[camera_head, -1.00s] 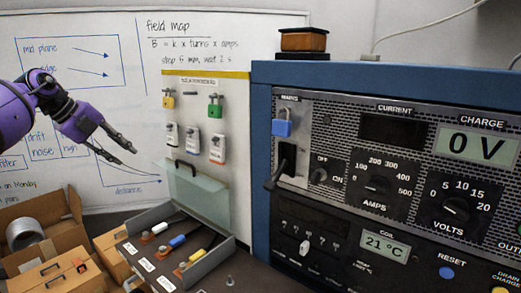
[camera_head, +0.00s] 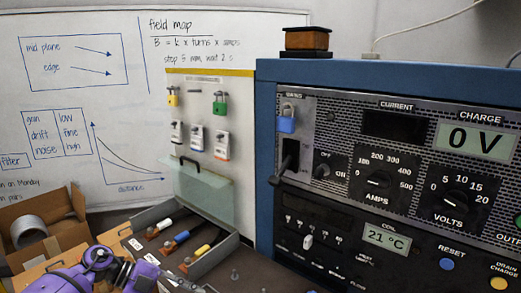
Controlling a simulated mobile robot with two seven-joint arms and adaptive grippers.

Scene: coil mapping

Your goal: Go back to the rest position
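My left arm's purple and black links (camera_head: 140,274) show at the bottom left edge, in front of the grey box and the cardboard. My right gripper is not in view. The blue power supply cabinet (camera_head: 264,150) fills the right side. A blue padlock (camera_head: 287,120) hangs at the upper left of its panel, above a black lever (camera_head: 288,158). Its charge display (camera_head: 475,141) reads 0 V and its coil display (camera_head: 387,237) reads 21 °C.
An open grey box (camera_head: 229,246) with a clear lid (camera_head: 204,190) holds several coloured-handled items. Padlocks and tags hang on a white board (camera_head: 242,150) behind it. Cardboard boxes (camera_head: 70,225) stand at the left. An orange-brown block (camera_head: 306,39) sits on the cabinet.

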